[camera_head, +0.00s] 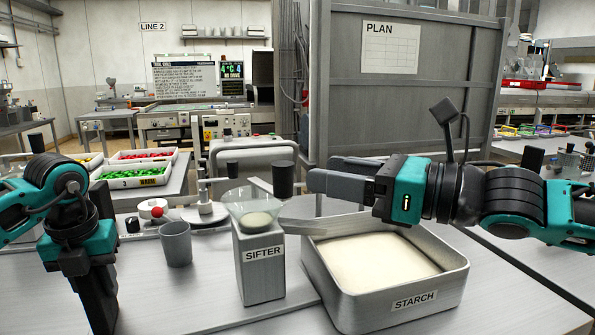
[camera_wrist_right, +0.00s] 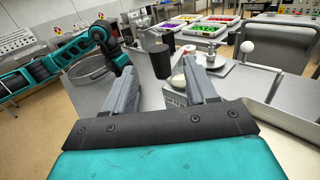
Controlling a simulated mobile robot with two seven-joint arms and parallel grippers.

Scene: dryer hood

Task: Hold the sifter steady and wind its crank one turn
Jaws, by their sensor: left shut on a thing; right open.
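The sifter (camera_head: 262,272) is a grey box-shaped body labelled SIFTER, upright on the table, with a clear bowl (camera_head: 238,212) holding pale powder on top. A dark upright cylindrical knob (camera_head: 283,184), apparently the crank handle, stands at its right; it also shows in the right wrist view (camera_wrist_right: 162,64), between and beyond the fingers. My right gripper (camera_head: 318,182) is open and empty, pointing left, its fingertips just right of the knob and apart from it. My left gripper (camera_head: 98,305) points down, left of the sifter and apart from it. Its fingertips and what it holds are hidden.
A tray labelled STARCH (camera_head: 455,280), full of pale powder, stands under my right arm. A grey cup (camera_head: 176,244) stands left of the sifter, with a small scale-like device (camera_head: 204,212) behind it. A dark panel (camera_head: 405,95) rises behind.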

